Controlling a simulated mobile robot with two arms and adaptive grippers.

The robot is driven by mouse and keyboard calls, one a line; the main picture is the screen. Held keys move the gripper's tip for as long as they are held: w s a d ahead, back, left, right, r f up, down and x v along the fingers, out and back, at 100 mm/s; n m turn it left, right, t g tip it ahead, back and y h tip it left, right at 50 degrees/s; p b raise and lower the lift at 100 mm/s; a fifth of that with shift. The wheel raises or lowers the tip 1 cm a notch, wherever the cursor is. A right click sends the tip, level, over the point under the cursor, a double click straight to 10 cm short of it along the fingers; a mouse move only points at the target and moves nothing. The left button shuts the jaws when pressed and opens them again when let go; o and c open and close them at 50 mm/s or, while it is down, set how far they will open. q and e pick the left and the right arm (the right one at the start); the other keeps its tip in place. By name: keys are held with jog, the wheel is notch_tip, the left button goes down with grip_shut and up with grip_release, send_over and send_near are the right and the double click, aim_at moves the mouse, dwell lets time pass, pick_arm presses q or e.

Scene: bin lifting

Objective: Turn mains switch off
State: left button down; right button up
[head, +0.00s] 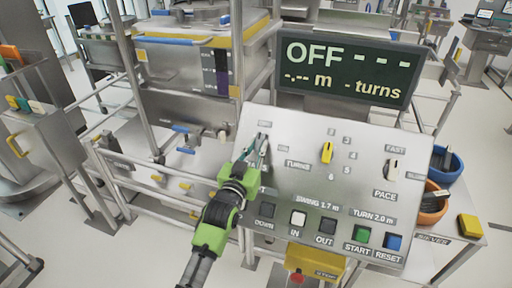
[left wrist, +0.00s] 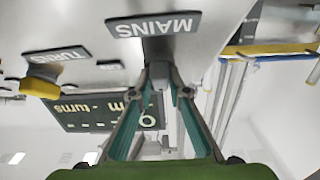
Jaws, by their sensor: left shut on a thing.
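The grey control panel (head: 310,125) is tilted and faces me. Its mains switch (left wrist: 158,48) is a small grey knob below the MAINS label (left wrist: 153,24), which appears upside down in the left wrist view. My left gripper (head: 262,143) reaches the panel's upper left, and its fingertips (left wrist: 160,74) are shut on the switch. The fingers hide most of the switch in the head view, so its exact angle is hard to tell. The display (head: 348,72) above the panel reads OFF, with dashes for metres and turns. My right gripper is not in view.
The panel also carries a yellow turns knob (head: 327,152), a pace knob (head: 392,169), a green start button (head: 362,234) and a blue reset button (head: 393,242). A blue bowl (head: 446,167) and an orange bowl (head: 432,205) stand to its right. Metal rails (head: 135,190) run at left.

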pick_arm(q)
jog(key=shift+r, duration=0.2)
jog(key=c, duration=1.9)
grip_release()
jog(key=shift+w, duration=0.1)
jog(key=shift+w+d+f, duration=0.15)
jog(key=shift+f, duration=0.1)
jog(key=v, duration=1.2)
jog(key=shift+r, duration=0.1)
